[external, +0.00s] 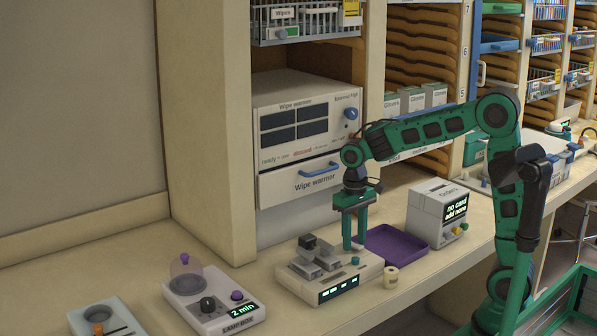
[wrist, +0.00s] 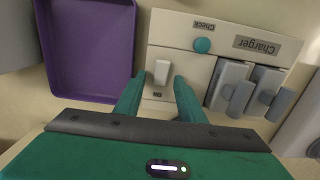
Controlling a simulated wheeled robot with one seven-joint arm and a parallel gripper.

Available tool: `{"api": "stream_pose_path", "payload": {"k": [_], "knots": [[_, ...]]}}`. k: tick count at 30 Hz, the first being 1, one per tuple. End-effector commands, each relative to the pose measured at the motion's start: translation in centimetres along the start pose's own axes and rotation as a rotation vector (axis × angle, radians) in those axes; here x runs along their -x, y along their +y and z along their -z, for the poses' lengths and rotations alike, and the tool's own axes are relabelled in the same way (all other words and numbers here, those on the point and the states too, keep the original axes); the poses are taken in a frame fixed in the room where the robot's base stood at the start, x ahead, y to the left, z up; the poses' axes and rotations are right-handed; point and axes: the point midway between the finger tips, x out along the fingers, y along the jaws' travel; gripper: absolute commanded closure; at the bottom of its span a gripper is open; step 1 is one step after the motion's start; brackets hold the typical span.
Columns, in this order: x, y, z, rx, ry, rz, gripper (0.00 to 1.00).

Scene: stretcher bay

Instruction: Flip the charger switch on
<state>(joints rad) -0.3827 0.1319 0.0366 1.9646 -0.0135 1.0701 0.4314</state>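The charger (external: 340,286) is a cream box on the counter, with a lit green display on its front and grey blocks seated in its top. In the wrist view its label (wrist: 268,45) reads "Charger" upside down. A white switch lever (wrist: 161,72) stands near one edge of its panel, with a small label beside it. A round teal button (wrist: 203,45) marked "Check" is nearby. My gripper (external: 354,245) points down over the charger's back right part. Its two teal fingers are apart in the wrist view, on either side of the lever, with gaps visible.
An empty purple tray (wrist: 88,50) lies right behind the charger. A grey box with a lit screen (external: 425,215) stands farther right. A device with a "2 min" display (external: 210,300) is on the left. The wipe warmer (external: 300,180) is behind.

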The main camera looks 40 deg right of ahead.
Motion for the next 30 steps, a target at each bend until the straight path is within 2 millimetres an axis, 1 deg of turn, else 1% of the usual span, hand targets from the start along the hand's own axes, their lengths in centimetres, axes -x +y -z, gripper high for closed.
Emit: {"api": "stream_pose_path", "payload": {"k": [2,5,8,15,19,24,30], "knots": [[0.2,0.0,0.0,0.000,0.000,0.000,0.64],[1.1,0.0,0.1,0.000,0.002,0.001,0.64],[2.7,0.0,0.1,-0.001,0.004,0.002,0.64],[7.2,0.0,0.2,0.000,0.002,0.001,0.64],[9.1,0.0,0.2,0.000,0.002,0.002,0.64],[10.5,0.0,0.2,-0.001,0.000,0.001,0.64],[10.8,0.0,0.1,0.000,-0.001,0.000,0.64]]}}
